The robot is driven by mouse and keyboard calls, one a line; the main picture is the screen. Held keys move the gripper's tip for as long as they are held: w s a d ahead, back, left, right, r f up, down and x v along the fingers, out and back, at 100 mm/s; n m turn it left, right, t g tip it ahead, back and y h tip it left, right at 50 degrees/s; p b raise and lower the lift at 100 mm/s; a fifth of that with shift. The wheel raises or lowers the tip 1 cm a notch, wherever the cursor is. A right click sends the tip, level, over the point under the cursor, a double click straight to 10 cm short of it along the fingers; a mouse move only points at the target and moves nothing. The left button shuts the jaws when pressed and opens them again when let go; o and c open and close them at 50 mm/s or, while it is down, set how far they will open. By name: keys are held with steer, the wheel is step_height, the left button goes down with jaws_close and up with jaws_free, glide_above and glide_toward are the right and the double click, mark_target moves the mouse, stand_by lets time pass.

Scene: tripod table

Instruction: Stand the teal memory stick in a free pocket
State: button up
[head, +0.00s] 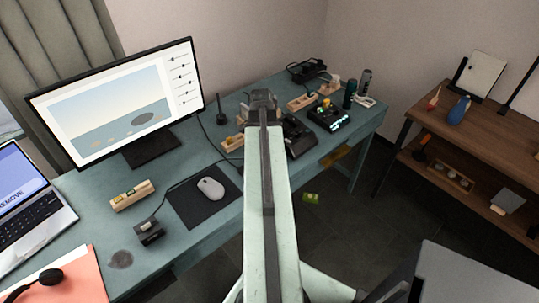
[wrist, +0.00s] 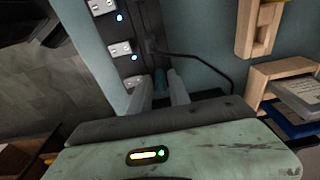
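My gripper (wrist: 160,84) points down at the desk in the wrist view. In the head view my gripper (head: 262,98) is over the back of the desk, and the stick cannot be made out. A wooden holder (wrist: 258,75) with a white and a blue item in it stands to the right in the wrist view. I cannot tell which pockets are free.
A dark strip with white sockets (wrist: 121,50) and blue lights lies left of the fingers, with a black cable (wrist: 215,55) beside it. Another wooden piece (wrist: 246,32) is at upper right. The monitor (head: 120,100), mouse (head: 211,188) and laptop (head: 35,205) occupy the desk's left.

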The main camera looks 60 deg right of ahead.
jaws_close()
step_height(320, 180, up, 10)
steer(key=p, duration=1)
